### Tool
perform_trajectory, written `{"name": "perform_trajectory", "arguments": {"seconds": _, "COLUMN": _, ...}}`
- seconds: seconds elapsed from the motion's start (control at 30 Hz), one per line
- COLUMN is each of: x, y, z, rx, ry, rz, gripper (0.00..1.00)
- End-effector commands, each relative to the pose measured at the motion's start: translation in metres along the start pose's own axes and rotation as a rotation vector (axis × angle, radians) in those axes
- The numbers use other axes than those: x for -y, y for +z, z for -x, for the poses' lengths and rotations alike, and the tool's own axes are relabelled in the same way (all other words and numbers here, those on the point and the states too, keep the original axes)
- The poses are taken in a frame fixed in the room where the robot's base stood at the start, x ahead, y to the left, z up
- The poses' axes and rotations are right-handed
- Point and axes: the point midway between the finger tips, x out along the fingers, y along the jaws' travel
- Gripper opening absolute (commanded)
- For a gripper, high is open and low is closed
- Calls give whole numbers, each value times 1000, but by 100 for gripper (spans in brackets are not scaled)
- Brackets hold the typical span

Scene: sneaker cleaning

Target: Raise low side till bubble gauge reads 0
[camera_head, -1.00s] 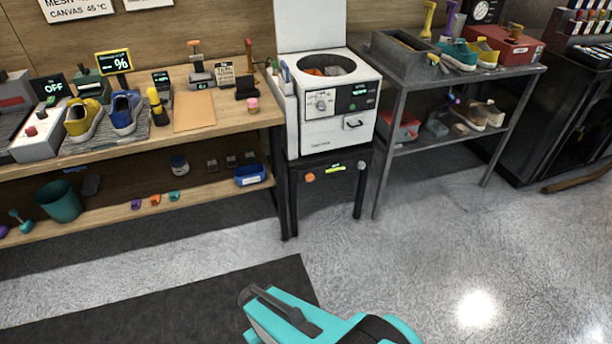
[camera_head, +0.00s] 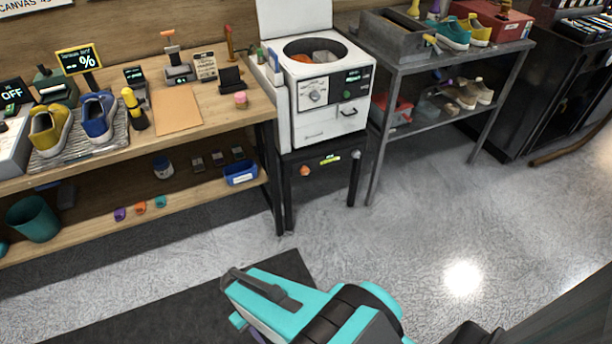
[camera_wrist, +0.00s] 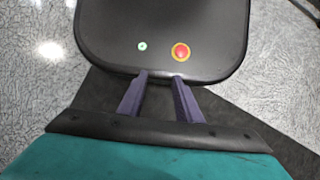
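A white washer (camera_head: 322,128) stands on a black stand (camera_head: 288,190) between the wooden bench and the metal shelf. On the stand's front is a small yellow-green gauge strip (camera_head: 330,160), too small to read. An orange knob (camera_head: 305,171) sits at the stand's left and a dark grey knob (camera_head: 355,154) at its right. My gripper (camera_wrist: 162,76) shows two purple fingers apart with nothing between them in the wrist view. My teal arm is low in the head view, well in front of the stand. The stand is not in the wrist view.
The wooden bench (camera_head: 190,150) at left holds shoes and tools. The grey metal shelf (camera_head: 420,65) stands close at the right with shoes on it. A dark mat (camera_head: 130,315) lies on the floor at lower left. Open grey floor (camera_head: 400,220) lies before the stand.

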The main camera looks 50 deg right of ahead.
Motion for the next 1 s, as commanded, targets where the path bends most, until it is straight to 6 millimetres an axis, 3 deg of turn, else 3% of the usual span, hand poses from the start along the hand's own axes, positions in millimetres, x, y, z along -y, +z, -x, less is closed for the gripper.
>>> {"name": "perform_trajectory", "arguments": {"seconds": 0.1, "x": 0, "y": 0, "z": 0, "rx": 0, "ry": 0, "rz": 0, "gripper": 31}}
{"name": "perform_trajectory", "arguments": {"seconds": 0.23, "x": -2, "y": -3, "z": -1, "rx": -7, "ry": 1, "rz": 1, "gripper": 51}}
{"name": "perform_trajectory", "arguments": {"seconds": 0.4, "x": -16, "y": -25, "z": -5, "rx": -67, "ry": 18, "rz": 15, "gripper": 51}}
{"name": "perform_trajectory", "arguments": {"seconds": 0.43, "x": -33, "y": -32, "z": -5, "rx": -88, "ry": 27, "rz": 25, "gripper": 51}}
{"name": "perform_trajectory", "arguments": {"seconds": 0.67, "x": -99, "y": -105, "z": -6, "rx": -307, "ry": 124, "rz": 85, "gripper": 51}}
{"name": "perform_trajectory", "arguments": {"seconds": 0.8, "x": -150, "y": -152, "z": 4, "rx": -462, "ry": 226, "rz": 138, "gripper": 51}}
{"name": "perform_trajectory", "arguments": {"seconds": 1.0, "x": -227, "y": -204, "z": 29, "rx": -652, "ry": 412, "rz": 222, "gripper": 51}}
